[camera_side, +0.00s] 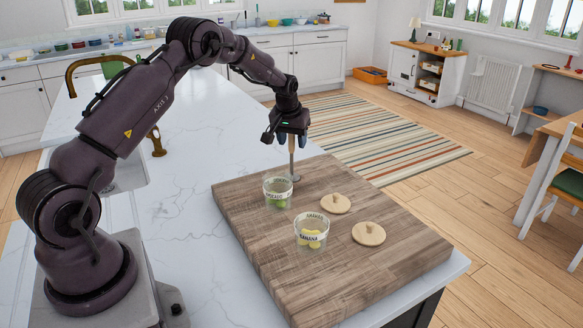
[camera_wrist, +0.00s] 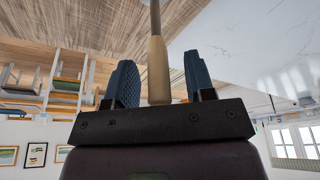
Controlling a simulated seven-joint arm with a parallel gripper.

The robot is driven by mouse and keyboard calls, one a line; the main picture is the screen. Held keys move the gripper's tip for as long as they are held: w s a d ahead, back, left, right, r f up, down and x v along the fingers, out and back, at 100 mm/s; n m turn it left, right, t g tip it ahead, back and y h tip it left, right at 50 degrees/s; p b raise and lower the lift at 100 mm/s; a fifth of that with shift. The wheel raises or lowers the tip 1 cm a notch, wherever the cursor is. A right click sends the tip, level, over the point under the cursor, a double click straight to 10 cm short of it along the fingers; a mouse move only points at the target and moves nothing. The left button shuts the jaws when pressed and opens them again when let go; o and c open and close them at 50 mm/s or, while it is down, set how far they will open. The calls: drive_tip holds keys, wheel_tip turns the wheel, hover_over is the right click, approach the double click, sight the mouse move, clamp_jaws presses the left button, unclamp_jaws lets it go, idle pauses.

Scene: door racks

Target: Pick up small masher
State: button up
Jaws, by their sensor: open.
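The small masher (camera_side: 291,160) stands upright near the far edge of the wooden board (camera_side: 240,215), with a tan handle and a grey metal shaft and foot. My gripper (camera_side: 291,140) is directly above it, pointing down, with the handle's upper part between its blue fingers. In the wrist view the masher's handle (camera_wrist: 158,70) rises between the two fingers (camera_wrist: 159,62). Gaps show on both sides of the handle, wider on the right, so the open fingers are around it without gripping it. The top of the handle is hidden in the side view.
A glass jar with green contents (camera_side: 278,191) stands just nearer than the masher. A banana jar (camera_side: 311,231) and two round wooden lids (camera_side: 335,204) (camera_side: 369,233) are also on the board. The white marble counter (camera_side: 180,215) is clear left of the board.

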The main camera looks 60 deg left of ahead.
clamp_jaws()
drive_tip(key=shift+r, duration=0.1)
